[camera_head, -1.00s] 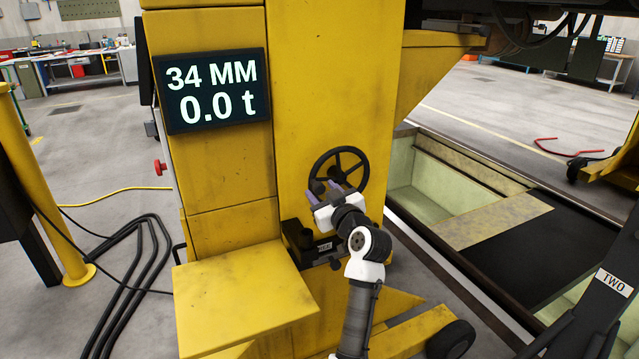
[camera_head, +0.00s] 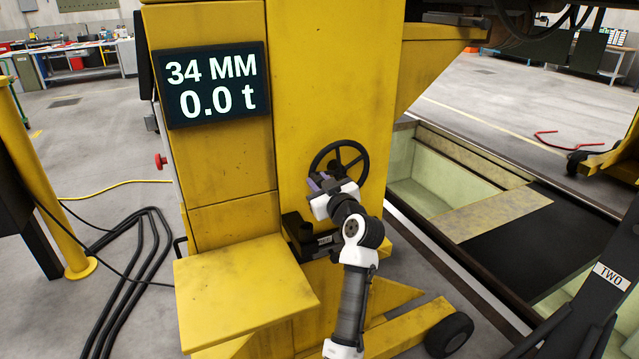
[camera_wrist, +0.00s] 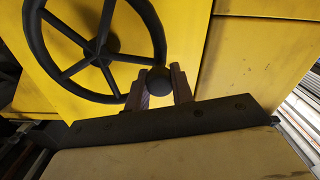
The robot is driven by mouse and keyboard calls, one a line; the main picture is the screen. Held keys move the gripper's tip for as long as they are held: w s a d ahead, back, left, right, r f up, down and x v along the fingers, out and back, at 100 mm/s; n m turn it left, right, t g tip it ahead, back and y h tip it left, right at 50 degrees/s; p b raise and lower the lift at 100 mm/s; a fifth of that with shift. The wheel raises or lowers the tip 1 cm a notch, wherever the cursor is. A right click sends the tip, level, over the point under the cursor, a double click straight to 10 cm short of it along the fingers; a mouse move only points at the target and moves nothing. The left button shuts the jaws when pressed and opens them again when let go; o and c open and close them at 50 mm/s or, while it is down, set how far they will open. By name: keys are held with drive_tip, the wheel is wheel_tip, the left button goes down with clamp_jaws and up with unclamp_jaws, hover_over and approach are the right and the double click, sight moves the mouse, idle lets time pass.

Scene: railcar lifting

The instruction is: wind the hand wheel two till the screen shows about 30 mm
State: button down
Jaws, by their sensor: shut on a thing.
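The black hand wheel (camera_head: 349,150) with spokes is mounted on the front of the yellow column. In the wrist view the wheel (camera_wrist: 42,64) fills the upper left, and its round black knob (camera_wrist: 158,80) sits between my fingers. My gripper (camera_head: 321,183) is at the lower left of the wheel, shut on the knob; its two fingers also show in the wrist view (camera_wrist: 160,88). The screen (camera_head: 212,86) reads 34 MM and 0.0 t. In the head view my gripper partly hides the knob and the lower rim.
A black box (camera_head: 300,232) is fixed to the column below the wheel. A yellow shelf (camera_head: 243,285) juts out at lower left. A pit (camera_head: 437,185) lies to the right. A dark arm labelled TWO (camera_head: 611,277) stands at far right. Black cables (camera_head: 130,270) lie on the floor at left.

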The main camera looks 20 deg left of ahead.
drive_tip(key=shift+f, duration=0.1)
drive_tip(key=f+n+b, duration=0.1)
drive_tip(key=f+b, duration=0.1)
drive_tip(key=b, duration=0.2)
drive_tip(key=shift+n+b, duration=0.3)
drive_tip(key=w+d+f+n+b, duration=0.3)
drive_tip(key=f+n+b, duration=0.4)
drive_tip(key=n+b, duration=0.7)
drive_tip(key=shift+w+d+f+b, duration=0.25)
drive_tip(key=shift+w+d+b, duration=0.15)
drive_tip(key=shift+b, duration=3.4)
drive_tip(key=c, duration=1.2)
unclamp_jaws()
drive_tip(key=shift+r, duration=0.1)
